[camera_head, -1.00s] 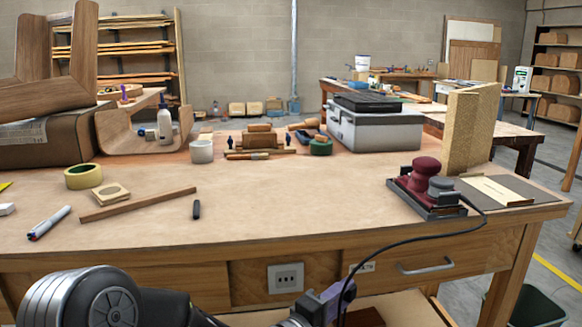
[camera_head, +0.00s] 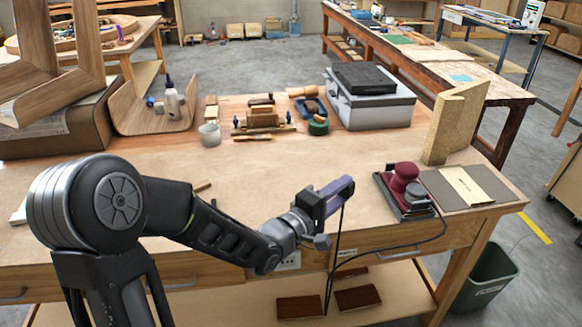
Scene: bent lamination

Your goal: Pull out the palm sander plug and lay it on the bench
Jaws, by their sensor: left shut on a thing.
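The palm sander (camera_head: 403,187), maroon on a dark flat base, sits at the right of the bench (camera_head: 300,172). Its black cord (camera_head: 392,250) droops over the front edge and runs up to my left gripper (camera_head: 346,187). My left gripper is above the bench's front edge, left of the sander, with its purple fingers shut on the cord's plug end. The socket plate (camera_head: 290,262) on the bench front is partly hidden behind my left arm. My right gripper is out of view.
A grey case (camera_head: 370,108), an upright tan block (camera_head: 455,122), a clamp with wooden parts (camera_head: 262,120) and a white cup (camera_head: 209,135) stand on the bench. The middle of the bench top is bare. A green bin (camera_head: 485,275) stands below right.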

